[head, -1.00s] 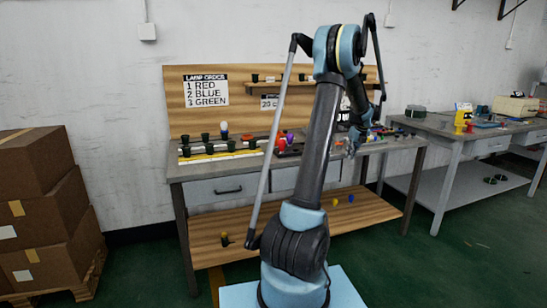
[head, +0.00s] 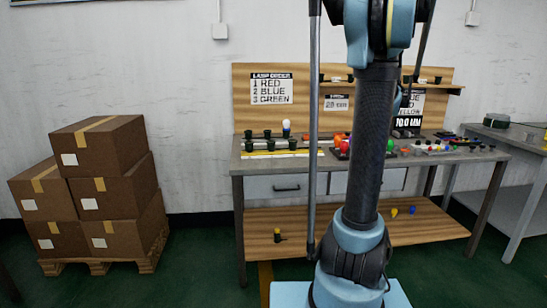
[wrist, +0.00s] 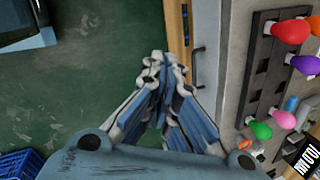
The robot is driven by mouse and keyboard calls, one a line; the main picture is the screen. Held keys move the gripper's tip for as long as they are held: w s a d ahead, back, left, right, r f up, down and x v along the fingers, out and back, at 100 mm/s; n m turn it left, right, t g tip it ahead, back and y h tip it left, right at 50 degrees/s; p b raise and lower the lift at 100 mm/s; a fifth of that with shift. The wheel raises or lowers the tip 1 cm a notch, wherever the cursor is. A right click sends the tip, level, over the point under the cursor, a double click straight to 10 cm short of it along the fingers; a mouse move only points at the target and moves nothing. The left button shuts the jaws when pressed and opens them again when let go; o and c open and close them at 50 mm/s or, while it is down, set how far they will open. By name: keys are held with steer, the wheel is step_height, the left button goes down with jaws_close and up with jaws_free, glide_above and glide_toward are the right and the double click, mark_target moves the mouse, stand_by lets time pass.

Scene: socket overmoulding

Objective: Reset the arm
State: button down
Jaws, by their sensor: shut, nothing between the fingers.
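My gripper (wrist: 160,62) shows in the wrist view with its fingertips together and nothing between them. It hangs over the green floor beside the edge of a workbench, apart from the coloured lamps. In the head view my arm rises in front of the workbench (head: 262,170), and its top runs out of the frame. My gripper cannot be made out there.
A dark rack with coloured lamps (wrist: 291,32) lies on the bench at the right of the wrist view. A blue crate (wrist: 20,163) is at lower left. Stacked cardboard boxes (head: 100,150) stand left, with open floor between them and the bench.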

steer(key=s+a+n, duration=0.6)
steer(key=s+a, duration=0.2)
steer(key=a, duration=0.1)
steer(key=s+a+f+n, duration=0.3)
steer(key=s+f+n, duration=0.1)
steer(key=s, duration=0.3)
steer(key=s+a+f+n, duration=0.4)
steer(key=s+n, duration=0.2)
steer(key=s, duration=0.1)
steer(key=s+a+f+n+g, duration=0.1)
steer(key=s+a+f+n, duration=0.2)
steer(key=s, duration=0.4)
steer(key=shift+s+a+f+n+h, duration=0.25)
steer(key=shift+f+n, duration=0.45)
steer(key=shift+n, duration=0.4)
